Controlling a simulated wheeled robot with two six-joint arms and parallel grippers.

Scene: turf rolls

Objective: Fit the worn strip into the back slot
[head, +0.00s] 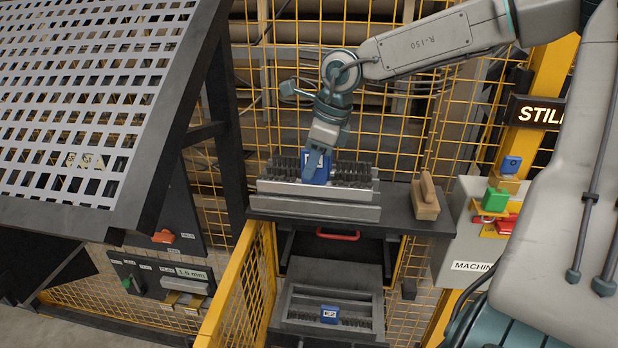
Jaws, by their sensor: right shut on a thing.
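My right gripper (318,160) points down and is shut on the blue grip block (317,175) of a strip with dark bristles (352,172). That strip is at the metal rails (318,199) on the dark shelf. I cannot tell from here whether it is the worn one, or whether it is seated in a slot or held just above. Another dark strip, with a blue block marked E2 (329,314), lies in a metal frame (376,312) lower down. The back slot cannot be made out clearly. My left gripper is not in view.
A red handle (337,236) is below the shelf. A machine box (462,238) with coloured parts is at right. A perforated sheet (100,90) fills the upper left; a yellow fence (240,285) stands front left.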

